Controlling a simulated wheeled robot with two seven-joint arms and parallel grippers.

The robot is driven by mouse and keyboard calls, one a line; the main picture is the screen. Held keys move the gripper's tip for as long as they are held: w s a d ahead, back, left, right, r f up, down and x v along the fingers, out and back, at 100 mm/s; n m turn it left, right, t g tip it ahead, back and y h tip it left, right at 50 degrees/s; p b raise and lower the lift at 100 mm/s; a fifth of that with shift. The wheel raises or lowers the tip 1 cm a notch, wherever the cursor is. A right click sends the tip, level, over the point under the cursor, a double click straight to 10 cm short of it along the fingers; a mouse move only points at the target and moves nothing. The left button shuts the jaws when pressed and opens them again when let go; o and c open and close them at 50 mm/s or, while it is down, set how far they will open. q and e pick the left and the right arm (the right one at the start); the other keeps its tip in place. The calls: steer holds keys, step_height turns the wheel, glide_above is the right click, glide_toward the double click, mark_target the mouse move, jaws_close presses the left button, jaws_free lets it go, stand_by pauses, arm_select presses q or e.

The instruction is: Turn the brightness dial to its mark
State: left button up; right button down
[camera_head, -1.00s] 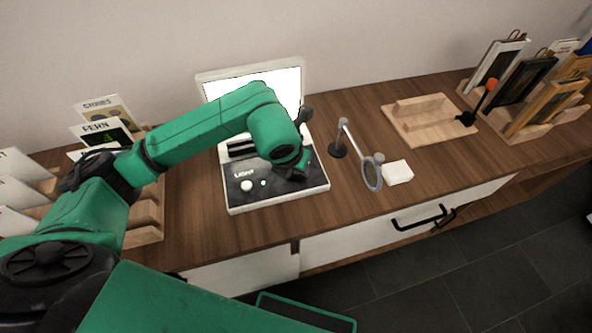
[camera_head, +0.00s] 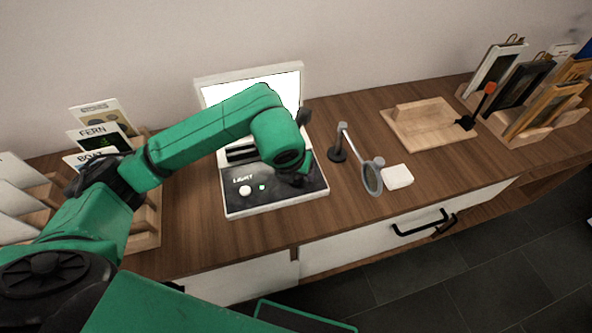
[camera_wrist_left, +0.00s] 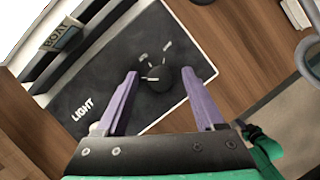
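The brightness dial (camera_wrist_left: 158,79) is a round black knob on the dark panel of the light unit (camera_wrist_left: 104,105). A pale pointer line shows at its left side in the left wrist view, and small pale marks or labels, too small to read, lie above it. My left gripper (camera_wrist_left: 160,74) has two purple fingers spread apart, with the dial between their tips; I see no clear contact. In the head view my left gripper (camera_head: 294,174) is over the panel's right part, and the arm hides the dial. My right gripper is in neither view.
The light unit has an upright bright screen (camera_head: 285,86), a white knob (camera_head: 244,191) and a small pale button (camera_head: 262,188). A magnifier on a stand (camera_head: 372,177) and a white block (camera_head: 397,176) stand close on the right. A wooden tray (camera_head: 432,124) lies farther right.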

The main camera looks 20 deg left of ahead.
arm_select(q)
steer(key=v, duration=1.4)
steer(key=shift+r, duration=0.25)
steer(key=shift+r, duration=0.1)
